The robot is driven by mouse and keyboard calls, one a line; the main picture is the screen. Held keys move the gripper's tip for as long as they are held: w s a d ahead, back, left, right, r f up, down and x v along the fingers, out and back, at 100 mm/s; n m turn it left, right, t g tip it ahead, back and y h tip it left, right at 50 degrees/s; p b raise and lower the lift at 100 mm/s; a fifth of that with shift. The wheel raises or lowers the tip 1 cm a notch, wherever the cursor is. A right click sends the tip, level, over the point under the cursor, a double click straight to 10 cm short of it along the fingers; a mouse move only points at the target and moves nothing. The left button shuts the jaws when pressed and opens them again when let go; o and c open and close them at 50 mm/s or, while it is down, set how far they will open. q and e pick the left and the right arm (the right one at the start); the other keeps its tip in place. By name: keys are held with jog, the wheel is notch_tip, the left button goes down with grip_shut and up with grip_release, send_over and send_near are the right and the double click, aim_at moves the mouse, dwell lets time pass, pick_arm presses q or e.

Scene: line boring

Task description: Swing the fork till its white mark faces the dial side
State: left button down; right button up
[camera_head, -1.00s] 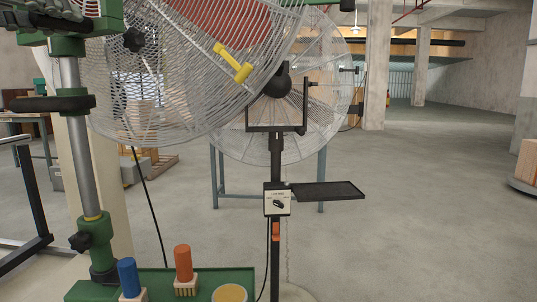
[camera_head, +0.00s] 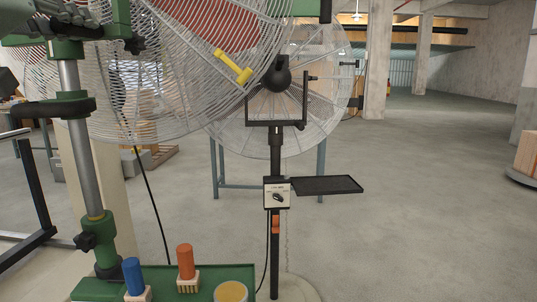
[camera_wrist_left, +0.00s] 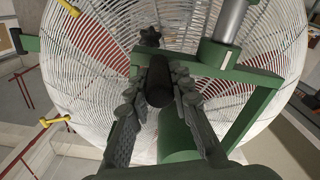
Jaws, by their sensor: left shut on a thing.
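My left gripper (camera_head: 62,27) is at the top left of the head view. In the left wrist view the same gripper (camera_wrist_left: 160,92) is shut on a black cylindrical grip (camera_wrist_left: 159,80), one finger on each side. A green bar (camera_wrist_left: 235,72) runs behind the grip; a green cylinder (camera_wrist_left: 178,138) is below it. I cannot tell for certain which part is the fork. A black U-shaped yoke (camera_head: 276,124) on the background fan stand looks fork-like. A box with a dial (camera_head: 277,194) is fixed on that stand.
A large wire fan guard (camera_head: 170,95) with a yellow piece (camera_head: 233,66) fills the upper left. A green post foot (camera_head: 95,240) stands by a green tray (camera_head: 210,276) with blue (camera_head: 132,275) and orange (camera_head: 185,261) handled brushes.

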pick_arm(q)
jog(key=shift+d, duration=0.1)
jog(key=shift+w+d+n+y, duration=0.55)
jog(key=shift+n+y, duration=0.15)
jog(key=shift+y, duration=0.4)
jog(key=c, duration=1.4)
grip_release()
jog(key=shift+a, duration=0.1)
jog(key=shift+o, duration=0.2)
jog(key=s, duration=0.7)
jog(key=shift+s, duration=0.4)
